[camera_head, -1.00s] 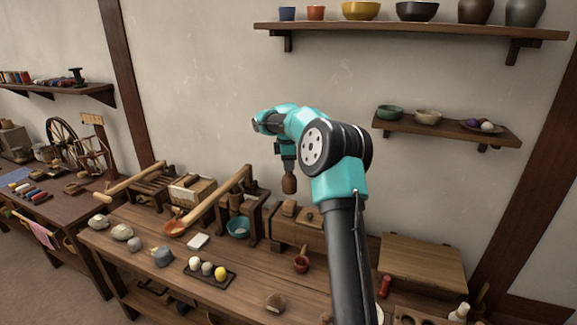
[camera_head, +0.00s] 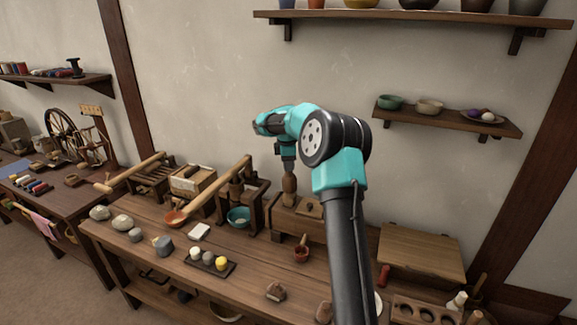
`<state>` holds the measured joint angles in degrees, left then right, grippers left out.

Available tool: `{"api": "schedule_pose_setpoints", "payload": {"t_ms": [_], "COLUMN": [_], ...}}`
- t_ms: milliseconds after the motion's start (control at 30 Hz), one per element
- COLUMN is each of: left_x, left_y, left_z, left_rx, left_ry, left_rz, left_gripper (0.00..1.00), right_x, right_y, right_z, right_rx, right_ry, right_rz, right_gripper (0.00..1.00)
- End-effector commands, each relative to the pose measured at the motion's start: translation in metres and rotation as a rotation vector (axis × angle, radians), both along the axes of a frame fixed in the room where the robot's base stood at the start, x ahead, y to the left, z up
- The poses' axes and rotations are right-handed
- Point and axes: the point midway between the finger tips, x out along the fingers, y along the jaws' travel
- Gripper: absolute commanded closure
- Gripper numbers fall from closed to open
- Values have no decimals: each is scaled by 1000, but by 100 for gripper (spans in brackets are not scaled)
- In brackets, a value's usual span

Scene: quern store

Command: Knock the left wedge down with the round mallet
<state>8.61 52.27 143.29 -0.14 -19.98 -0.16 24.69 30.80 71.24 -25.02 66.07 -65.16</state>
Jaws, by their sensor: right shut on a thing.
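My right gripper (camera_head: 288,163) is shut on the round mallet (camera_head: 290,185), a brown wooden tool hanging upright below it. The mallet's lower end is over the left part of a wooden press box (camera_head: 314,231) at the back of the bench. A small left wedge or block (camera_head: 284,200) shows there, partly hidden behind the mallet. I cannot tell whether the mallet touches it. To its right the box has a flat top with a small dark knob. My left gripper is not in view.
A wall shelf (camera_head: 447,117) with bowls is at right. The bench front has clear patches.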

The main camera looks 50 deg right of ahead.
Motion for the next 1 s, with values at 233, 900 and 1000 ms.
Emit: {"api": "schedule_pose_setpoints", "payload": {"t_ms": [233,900,1000], "left_x": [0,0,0], "left_y": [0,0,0], "left_z": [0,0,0], "left_rx": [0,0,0], "left_ry": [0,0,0], "left_rz": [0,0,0], "left_gripper": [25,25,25], "right_x": [0,0,-1], "right_y": [0,0,0], "right_z": [27,2,-23], "right_rx": [-1,1,1], "right_ry": [-3,2,3], "right_rz": [-2,1,-1], "right_gripper": [100,100,100]}}
